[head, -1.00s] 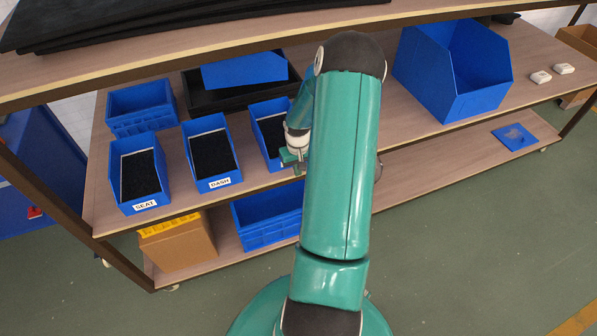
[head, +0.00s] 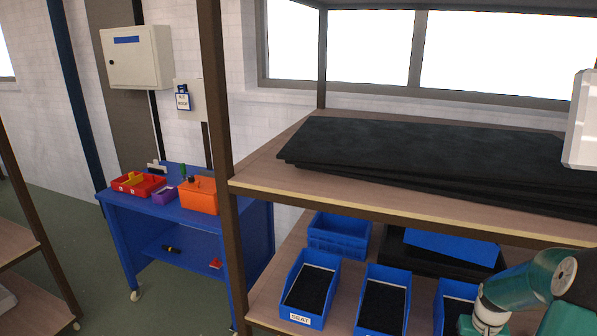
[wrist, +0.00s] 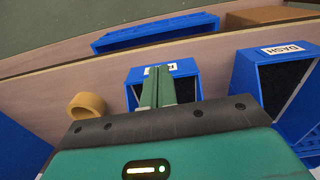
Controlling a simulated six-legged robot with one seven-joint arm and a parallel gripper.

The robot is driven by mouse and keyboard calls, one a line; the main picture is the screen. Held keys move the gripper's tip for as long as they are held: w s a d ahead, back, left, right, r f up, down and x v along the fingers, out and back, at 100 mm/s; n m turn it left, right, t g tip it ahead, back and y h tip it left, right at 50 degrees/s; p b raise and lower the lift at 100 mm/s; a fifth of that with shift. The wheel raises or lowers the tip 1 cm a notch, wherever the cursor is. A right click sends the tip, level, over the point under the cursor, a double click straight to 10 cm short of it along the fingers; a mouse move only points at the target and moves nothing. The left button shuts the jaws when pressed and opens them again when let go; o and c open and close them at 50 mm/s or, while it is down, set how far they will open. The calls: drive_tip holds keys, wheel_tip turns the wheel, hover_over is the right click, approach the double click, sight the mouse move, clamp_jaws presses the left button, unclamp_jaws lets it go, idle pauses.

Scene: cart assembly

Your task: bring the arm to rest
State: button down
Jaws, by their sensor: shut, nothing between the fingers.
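My teal gripper (head: 467,325) is at the lower right of the head view, at the third blue bin (head: 452,294) of a row on the shelf. In the wrist view its two green fingers (wrist: 158,88) are together with nothing between them. They point over that bin, whose label (wrist: 172,68) they partly cover. The bin's inside is mostly hidden by the gripper body. My arm's bent joint shows at the right edge of the head view; the rest of the arm is out of frame.
The SEAT bin (head: 290,306) and a middle bin (head: 364,328) stand left of my gripper. A tan ring (wrist: 98,101) lies beside the third bin. The upper shelf (head: 262,176) carries black sheets (head: 420,150). A shelf post (head: 215,120) and a blue workbench (head: 190,218) are further left.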

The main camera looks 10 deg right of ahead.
drive_tip(key=w+a+r+n+t+h, duration=0.2)
drive_tip(key=a+r+n, duration=0.1)
drive_tip(key=a+r, duration=1.65)
drive_tip(key=s+a+r+n+t+y, duration=0.1)
drive_tip(key=s+a+r, duration=0.3)
drive_tip(key=a, duration=0.5)
drive_tip(key=s+a+r+n+t+y, duration=0.1)
drive_tip(key=s+a+r+t, duration=0.1)
drive_tip(key=s+a, duration=0.5)
drive_tip(key=shift+s+a+r+n+t, duration=0.3)
drive_tip(key=shift+s+a+r+n, duration=0.1)
drive_tip(key=shift+a+r, duration=0.55)
